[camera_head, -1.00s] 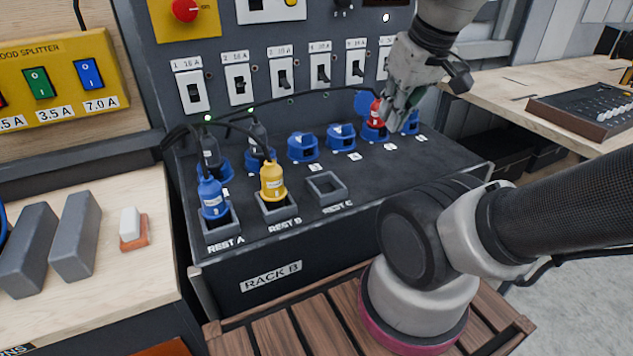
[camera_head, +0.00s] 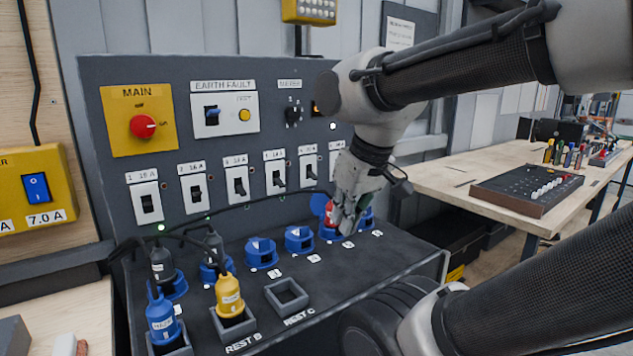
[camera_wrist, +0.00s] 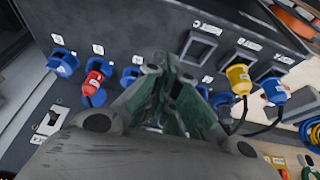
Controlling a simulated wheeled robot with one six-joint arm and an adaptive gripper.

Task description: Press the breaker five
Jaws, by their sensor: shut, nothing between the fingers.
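Breaker five (camera_head: 308,171) is a white plate with a dark lever, fifth from the left in the row of breakers on the upright panel in the head view. Its number label is small and hard to read. My gripper (camera_head: 344,230) points down to the right of and below breaker five, apart from it. The fingers are shut and empty. They are close to a red plug (camera_head: 332,213) in a blue socket, partly covering it; I cannot tell whether they touch. In the wrist view, the shut fingers (camera_wrist: 172,68) are apart from the red plug (camera_wrist: 93,82).
Breaker four (camera_head: 276,178) is left of breaker five; a sixth (camera_head: 337,150) is partly behind my gripper. A MAIN knob (camera_head: 143,126) sits above. A blue plug (camera_head: 161,318) and a yellow plug (camera_head: 229,297) stand in rests, with black cables. REST C (camera_head: 287,296) is empty.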

